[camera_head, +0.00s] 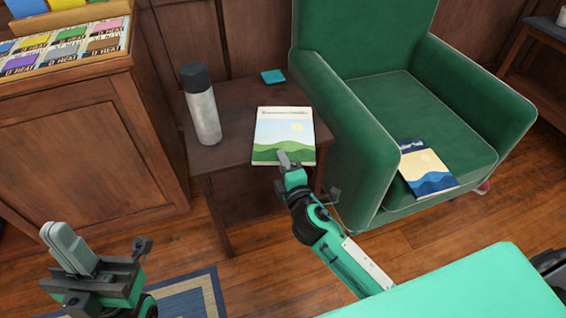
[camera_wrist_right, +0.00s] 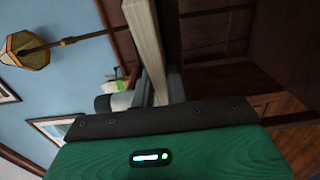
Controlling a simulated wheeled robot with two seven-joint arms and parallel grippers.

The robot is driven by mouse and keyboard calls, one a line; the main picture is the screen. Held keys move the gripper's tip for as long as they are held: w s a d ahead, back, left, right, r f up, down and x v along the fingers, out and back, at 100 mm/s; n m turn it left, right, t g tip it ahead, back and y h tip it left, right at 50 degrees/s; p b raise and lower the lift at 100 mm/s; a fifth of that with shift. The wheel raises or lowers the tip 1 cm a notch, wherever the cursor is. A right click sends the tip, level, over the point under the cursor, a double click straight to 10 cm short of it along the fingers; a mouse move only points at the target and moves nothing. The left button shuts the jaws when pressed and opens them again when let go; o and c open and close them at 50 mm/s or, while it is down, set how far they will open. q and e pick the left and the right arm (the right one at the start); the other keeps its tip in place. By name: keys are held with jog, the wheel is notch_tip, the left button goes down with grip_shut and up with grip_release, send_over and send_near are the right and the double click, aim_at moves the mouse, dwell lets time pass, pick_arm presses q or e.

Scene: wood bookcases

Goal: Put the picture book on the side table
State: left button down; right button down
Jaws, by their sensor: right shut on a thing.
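The picture book (camera_head: 284,132), with green hills and a pale sun on its cover, lies flat over the front right part of the dark wood side table (camera_head: 233,103). My right gripper (camera_head: 287,160) is shut on its front edge. In the right wrist view the book (camera_wrist_right: 146,40) shows edge-on between the fingers (camera_wrist_right: 157,92), close above the tabletop. I cannot tell whether it touches the wood. My left gripper (camera_head: 67,245) is at the lower left, away from the table, with its fingers together and empty.
A grey bottle (camera_head: 203,112) with a black cap stands at the table's left, and a teal coaster (camera_head: 273,76) lies at the back. A green armchair (camera_head: 342,120) stands close on the right, with another book (camera_head: 427,169) on its seat. A wooden cabinet (camera_head: 85,150) stands left.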

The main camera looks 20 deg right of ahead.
jog(key=shift+f, duration=0.15)
jog(key=c, duration=1.4)
grip_release()
